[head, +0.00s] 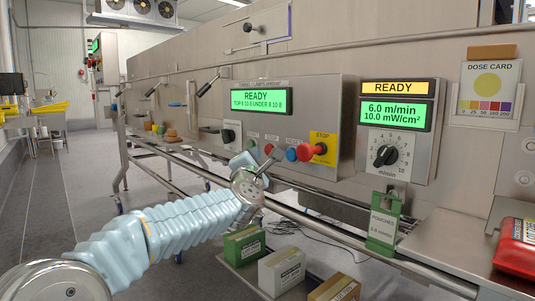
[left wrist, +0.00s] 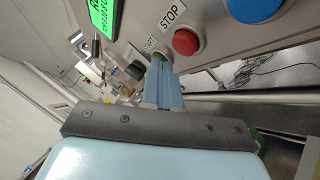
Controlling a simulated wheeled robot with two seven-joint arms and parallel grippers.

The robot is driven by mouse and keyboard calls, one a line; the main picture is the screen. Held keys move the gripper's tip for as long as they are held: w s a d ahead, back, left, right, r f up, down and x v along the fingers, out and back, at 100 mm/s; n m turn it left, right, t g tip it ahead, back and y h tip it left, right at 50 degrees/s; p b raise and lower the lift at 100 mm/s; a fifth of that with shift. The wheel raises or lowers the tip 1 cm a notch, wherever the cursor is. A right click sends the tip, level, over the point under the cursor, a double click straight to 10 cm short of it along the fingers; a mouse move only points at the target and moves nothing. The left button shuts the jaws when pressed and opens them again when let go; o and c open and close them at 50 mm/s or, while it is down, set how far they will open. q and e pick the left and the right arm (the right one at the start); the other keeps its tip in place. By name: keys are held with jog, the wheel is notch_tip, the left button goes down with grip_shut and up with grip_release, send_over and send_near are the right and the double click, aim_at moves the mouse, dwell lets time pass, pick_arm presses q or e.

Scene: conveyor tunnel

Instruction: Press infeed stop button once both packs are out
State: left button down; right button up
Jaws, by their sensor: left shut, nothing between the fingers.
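The control panel (head: 282,125) faces me with a green READY display. Its button row holds a green START button (head: 251,143), a red STOP button (head: 268,149), a blue button (head: 291,154) and a large red mushroom STOP button (head: 314,151) on yellow. My left gripper (head: 243,158) is shut and empty, just below the green button. In the left wrist view its fingertips (left wrist: 159,66) overlap the green START button, beside the red STOP button (left wrist: 186,41); contact cannot be told. No pack is seen inside the tunnel. My right gripper is out of view.
A speed dial (head: 386,155) sits right of the panel, above a green pouches holder (head: 383,225). Small cartons (head: 282,270) stand low in front. A metal rail (head: 320,228) runs below the panel.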

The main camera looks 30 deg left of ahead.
pick_arm(q)
jog(key=s, duration=0.1)
jog(key=s+a+b, duration=0.1)
jog(key=s, duration=0.1)
jog(key=shift+s+a+b, duration=0.25)
jog(key=shift+s+b, duration=0.1)
jog(key=shift+s, duration=0.05)
dwell(0.5)
